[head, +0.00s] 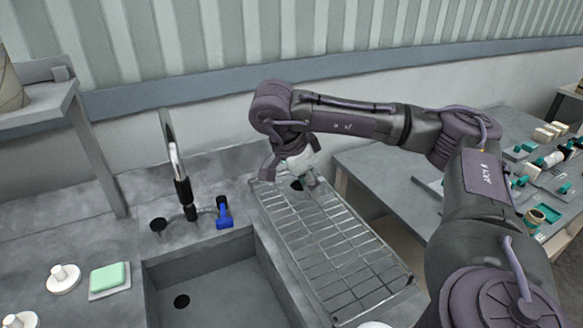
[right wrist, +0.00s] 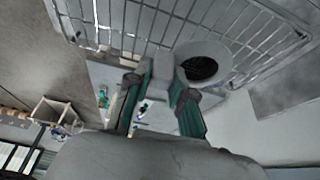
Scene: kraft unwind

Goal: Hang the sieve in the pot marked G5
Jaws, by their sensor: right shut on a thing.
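My right gripper (head: 305,176) is over the far end of the wire drying rack, pointing down. In the right wrist view its teal-padded fingers (right wrist: 163,98) are shut on a pale grey piece. This piece joins a round pale rim around a dark, mesh-like centre, which looks like the sieve (right wrist: 203,64). In the head view the sieve's dark round part (head: 297,185) shows just under the gripper, close to the rack; I cannot tell whether it touches. No G5 mark can be read, and I cannot pick out the pot. My left gripper is not in view.
The wire rack (head: 325,247) lies right of the sink (head: 205,283). A green sponge (head: 109,277) lies at left. Another table (head: 385,175) at right holds many small objects.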

